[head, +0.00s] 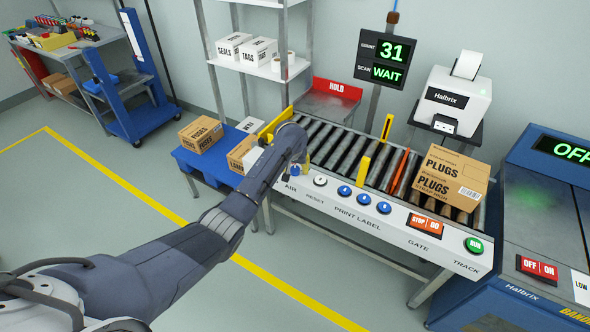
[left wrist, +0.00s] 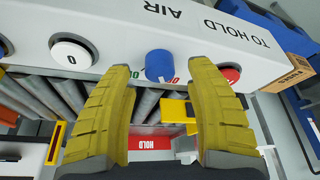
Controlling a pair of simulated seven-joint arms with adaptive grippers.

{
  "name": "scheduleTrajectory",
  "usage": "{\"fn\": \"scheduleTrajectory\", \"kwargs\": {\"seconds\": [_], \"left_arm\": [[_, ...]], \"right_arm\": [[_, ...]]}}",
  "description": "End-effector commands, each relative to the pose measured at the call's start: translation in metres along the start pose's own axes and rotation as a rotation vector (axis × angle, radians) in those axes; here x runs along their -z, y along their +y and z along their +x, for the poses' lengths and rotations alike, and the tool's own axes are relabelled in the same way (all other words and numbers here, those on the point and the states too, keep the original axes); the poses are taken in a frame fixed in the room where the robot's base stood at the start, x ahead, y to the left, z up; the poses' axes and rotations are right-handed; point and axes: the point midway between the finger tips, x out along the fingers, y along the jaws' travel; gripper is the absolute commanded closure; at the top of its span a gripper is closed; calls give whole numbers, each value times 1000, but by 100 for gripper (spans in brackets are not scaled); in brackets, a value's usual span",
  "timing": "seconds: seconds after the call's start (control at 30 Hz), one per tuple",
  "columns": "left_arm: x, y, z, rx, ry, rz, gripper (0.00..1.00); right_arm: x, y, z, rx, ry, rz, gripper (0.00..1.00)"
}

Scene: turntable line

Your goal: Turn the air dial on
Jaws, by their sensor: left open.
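In the head view the dial (head: 294,170) is small, at the panel's left end above AIR. My left gripper (left wrist: 160,72) is open, its two yellow fingers on either side of the dial, with gaps visible between. In the head view the gripper (head: 299,166) is mostly hidden by its own arm. Which way the dial points is unclear. My right gripper is not visible.
A white reset button (left wrist: 72,54) and a red button (left wrist: 229,74) flank the dial. A blue table (head: 207,167) with cartons stands at left. The display (head: 387,58) reads 31, WAIT.

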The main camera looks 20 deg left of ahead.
Motion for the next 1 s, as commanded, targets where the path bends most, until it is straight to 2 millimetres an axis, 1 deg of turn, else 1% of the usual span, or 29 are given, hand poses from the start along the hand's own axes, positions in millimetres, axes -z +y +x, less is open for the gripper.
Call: {"fn": "scheduleTrajectory", "kwargs": {"seconds": [0.1,0.3,0.73,1.0], "left_arm": [[1,0,10,1,0,0,45],[1,0,20,1,1,0,45],[1,0,23,0,1,0,45],[1,0,23,0,1,0,76]], "right_arm": [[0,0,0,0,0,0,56],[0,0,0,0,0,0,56],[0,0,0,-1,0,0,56],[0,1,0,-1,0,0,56]]}}
